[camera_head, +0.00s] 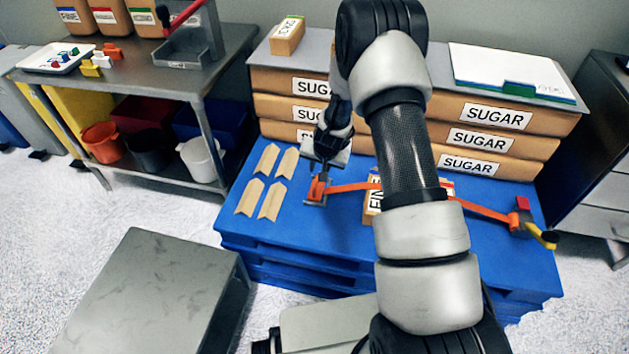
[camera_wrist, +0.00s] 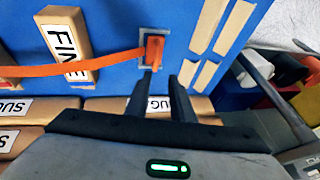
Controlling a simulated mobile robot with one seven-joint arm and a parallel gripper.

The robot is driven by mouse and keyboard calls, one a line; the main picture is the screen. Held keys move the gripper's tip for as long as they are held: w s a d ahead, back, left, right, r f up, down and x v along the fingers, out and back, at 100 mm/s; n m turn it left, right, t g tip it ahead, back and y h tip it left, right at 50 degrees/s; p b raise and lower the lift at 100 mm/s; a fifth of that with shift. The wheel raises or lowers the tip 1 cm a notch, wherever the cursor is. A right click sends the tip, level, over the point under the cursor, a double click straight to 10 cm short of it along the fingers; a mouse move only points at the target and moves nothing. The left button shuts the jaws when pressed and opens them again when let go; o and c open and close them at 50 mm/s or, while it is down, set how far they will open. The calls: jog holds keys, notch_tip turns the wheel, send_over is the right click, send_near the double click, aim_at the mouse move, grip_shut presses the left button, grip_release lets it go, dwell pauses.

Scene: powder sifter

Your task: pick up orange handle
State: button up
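An orange handle (camera_head: 318,189) stands on a small grey plate at the left end of an orange strap (camera_head: 350,187) on the blue pallet. In the wrist view the orange handle (camera_wrist: 154,52) lies just beyond my fingertips. My gripper (camera_head: 323,165) is above and close behind it. In the wrist view my gripper (camera_wrist: 162,86) is open, its two black fingers apart with nothing between them. No contact with the handle shows. The strap runs across a tan block marked "FINE" (camera_wrist: 66,45), which my arm partly hides in the head view.
Several wooden slats (camera_head: 263,180) lie left of the handle. Stacked sugar bags (camera_head: 480,138) stand behind it. A yellow lever with a red block (camera_head: 523,204) is at the strap's right end. A metal table (camera_head: 130,75) stands at the left. Blue surface around the handle is mostly clear.

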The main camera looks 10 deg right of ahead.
aim_at(315, 185)
jog(key=b+x, duration=0.1)
jog(key=x, duration=0.3)
jog(key=b+x, duration=0.1)
jog(key=x, duration=0.8)
jog(key=shift+s+d+f+b, duration=0.2)
jog(key=shift+f+b, duration=0.05)
jog(key=shift+b, duration=0.15)
jog(key=x, duration=0.2)
jog(key=b+x, duration=0.1)
jog(key=x, duration=0.1)
jog(key=shift+s+f, duration=0.2)
jog(key=shift+w+f+b, duration=0.3)
jog(key=shift+f+b, duration=0.05)
jog(key=shift+f, duration=0.1)
grip_shut()
